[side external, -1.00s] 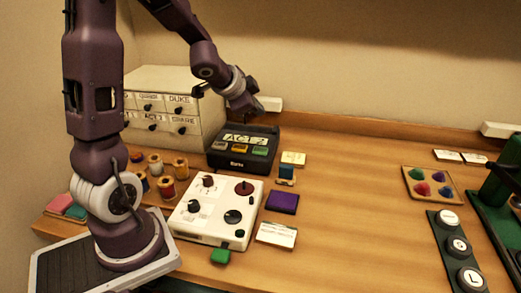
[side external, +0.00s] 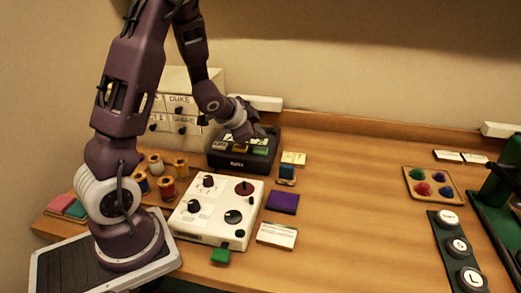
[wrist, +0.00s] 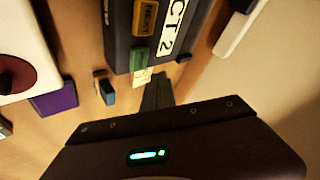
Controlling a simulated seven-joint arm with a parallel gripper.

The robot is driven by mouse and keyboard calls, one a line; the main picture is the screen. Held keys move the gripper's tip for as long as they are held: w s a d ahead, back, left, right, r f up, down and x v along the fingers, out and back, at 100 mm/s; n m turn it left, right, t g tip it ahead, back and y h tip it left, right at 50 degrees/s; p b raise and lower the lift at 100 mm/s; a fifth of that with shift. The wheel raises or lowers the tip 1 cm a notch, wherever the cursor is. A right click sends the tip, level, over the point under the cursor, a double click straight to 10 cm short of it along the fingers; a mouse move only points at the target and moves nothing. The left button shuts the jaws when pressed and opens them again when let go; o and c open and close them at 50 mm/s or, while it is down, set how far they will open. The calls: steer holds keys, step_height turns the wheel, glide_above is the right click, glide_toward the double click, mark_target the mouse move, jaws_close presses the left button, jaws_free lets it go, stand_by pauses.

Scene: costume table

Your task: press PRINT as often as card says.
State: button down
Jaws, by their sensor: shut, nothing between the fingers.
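The dark label machine (side external: 217,160) stands at the back with a row of coloured buttons; it also shows in the wrist view (wrist: 118,45). Its display reads "ACT 2" in part in the wrist view (wrist: 176,25). The orange button (wrist: 148,18) seems to read NEXT. The green button (wrist: 139,58) has lettering I cannot read. A small cream card (side external: 293,158) lies right of the machine; its writing is too small to read. My gripper (side external: 252,139) is shut and empty above the machine's right part, close to the green button. I cannot tell whether it touches.
A white box with knobs (side external: 217,215) stands in front of the machine, with thread spools (side external: 167,188) to its left. A small blue block (side external: 286,173), a purple pad (side external: 282,202) and a white card (side external: 277,235) lie to the right. The middle table is clear.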

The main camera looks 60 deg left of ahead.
mark_target(258, 151)
steer(key=shift+f, duration=0.95)
stand_by(1.3)
steer(key=shift+f, duration=0.4)
steer(key=shift+f, duration=0.45)
stand_by(0.5)
steer(key=shift+r, duration=0.9)
steer(key=shift+r, duration=2.5)
stand_by(0.8)
